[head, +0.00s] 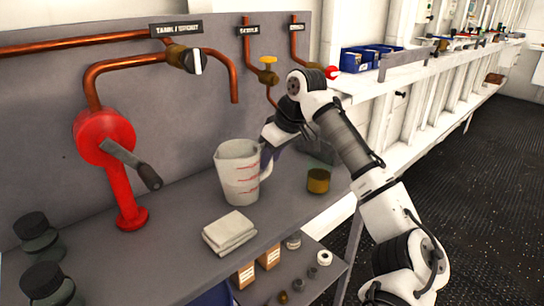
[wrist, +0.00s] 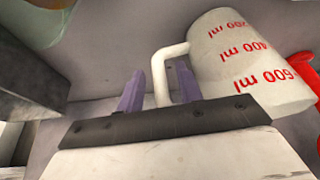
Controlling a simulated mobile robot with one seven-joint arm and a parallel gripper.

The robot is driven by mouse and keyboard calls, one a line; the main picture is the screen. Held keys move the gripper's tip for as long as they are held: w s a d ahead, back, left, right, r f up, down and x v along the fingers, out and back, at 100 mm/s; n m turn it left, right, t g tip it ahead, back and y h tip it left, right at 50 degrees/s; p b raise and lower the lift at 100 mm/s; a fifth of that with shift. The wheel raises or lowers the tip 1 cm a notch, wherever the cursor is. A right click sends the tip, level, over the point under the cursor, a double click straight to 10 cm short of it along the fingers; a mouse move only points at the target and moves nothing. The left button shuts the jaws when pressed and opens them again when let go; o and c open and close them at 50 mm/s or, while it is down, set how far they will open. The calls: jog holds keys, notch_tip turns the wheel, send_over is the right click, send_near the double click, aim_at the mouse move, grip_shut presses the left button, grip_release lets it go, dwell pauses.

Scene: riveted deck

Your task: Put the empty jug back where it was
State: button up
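The jug (head: 238,178) is whitish with red measuring marks. It stands upright on the grey bench (head: 190,200), right of the red hand pump (head: 122,180) and behind a folded cloth (head: 230,230). Its inside is not clearly visible. In the wrist view the jug (wrist: 255,70) is at the upper right, with its handle (wrist: 161,75) toward me. My gripper (wrist: 158,92) has its two purple fingers apart, one on each side of the handle, with narrow gaps showing. In the head view my gripper (head: 270,148) is at the jug's right side, its fingers mostly hidden.
A small brass-coloured tin (head: 318,180) stands right of the jug, near my arm. Copper pipes with valves (head: 268,75) run along the back panel, one outlet above the jug. Dark-lidded jars (head: 45,285) stand at the front left. A lower shelf (head: 300,280) holds boxes and small parts.

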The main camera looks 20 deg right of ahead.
jog(key=v, duration=1.2)
jog(key=shift+p, duration=0.3)
